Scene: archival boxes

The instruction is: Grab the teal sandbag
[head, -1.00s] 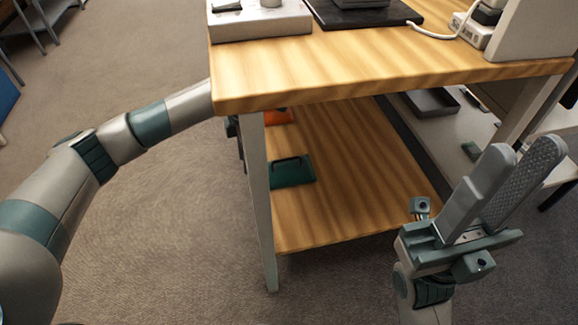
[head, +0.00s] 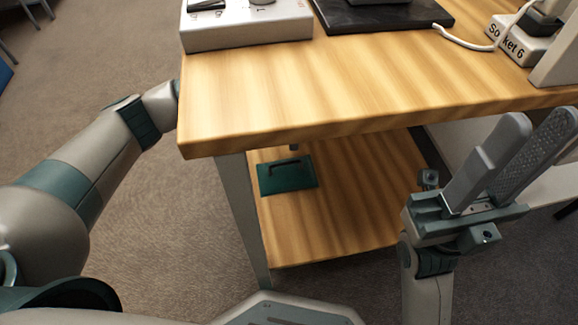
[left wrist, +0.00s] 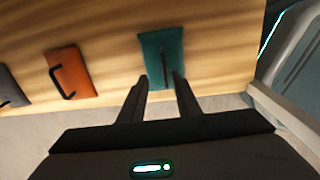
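The teal sandbag (head: 287,176) lies on the lower wooden shelf under the table, with a dark strap handle on top. In the left wrist view the teal sandbag (left wrist: 160,50) lies just beyond the fingertips of my left gripper (left wrist: 160,82). That gripper is open, its two fingers apart with the dark handle between their tips; I cannot tell if they touch the bag. In the head view the left gripper is hidden by the tabletop. My right gripper (head: 540,125) is raised to the right of the table, fingers apart and empty.
An orange sandbag (left wrist: 70,72) and a grey sandbag (left wrist: 12,88) lie in a row left of the teal one in the wrist view. The tabletop (head: 350,85) and a table leg (head: 245,215) stand close to my left arm. A socket strip (head: 515,40) sits on the tabletop.

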